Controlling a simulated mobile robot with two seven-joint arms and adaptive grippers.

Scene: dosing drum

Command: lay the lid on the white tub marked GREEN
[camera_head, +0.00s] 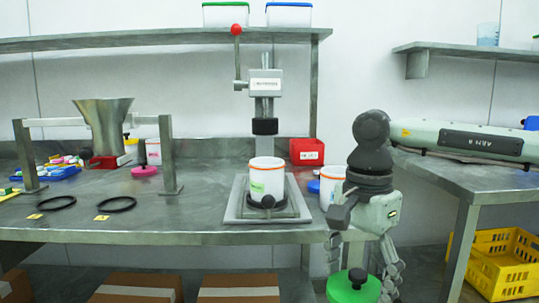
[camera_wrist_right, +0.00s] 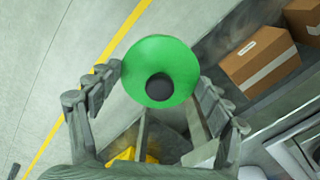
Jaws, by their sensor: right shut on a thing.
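A white tub (camera_head: 267,172) with an orange ring below its rim and a green label stands upright on a grey plate (camera_head: 236,209) under the press; the label's text is too small to read. A second white tub (camera_head: 330,187) stands to its right, partly hidden by my right arm. My right gripper (camera_head: 360,268) points down in front of the bench's right end. It is shut on the green lid (camera_head: 345,292), black knob up. In the wrist view, the lid (camera_wrist_right: 160,55) lies between the fingers, its knob facing the camera. My left gripper is not in view.
The press head (camera_head: 265,126) hangs over the labelled tub. A red bin (camera_head: 307,151) and a blue lid (camera_head: 313,186) are near the second tub. A metal funnel (camera_head: 104,125), a pink lid (camera_head: 144,171) and black rings (camera_head: 116,205) are left. A yellow crate (camera_head: 494,263) stands on the floor.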

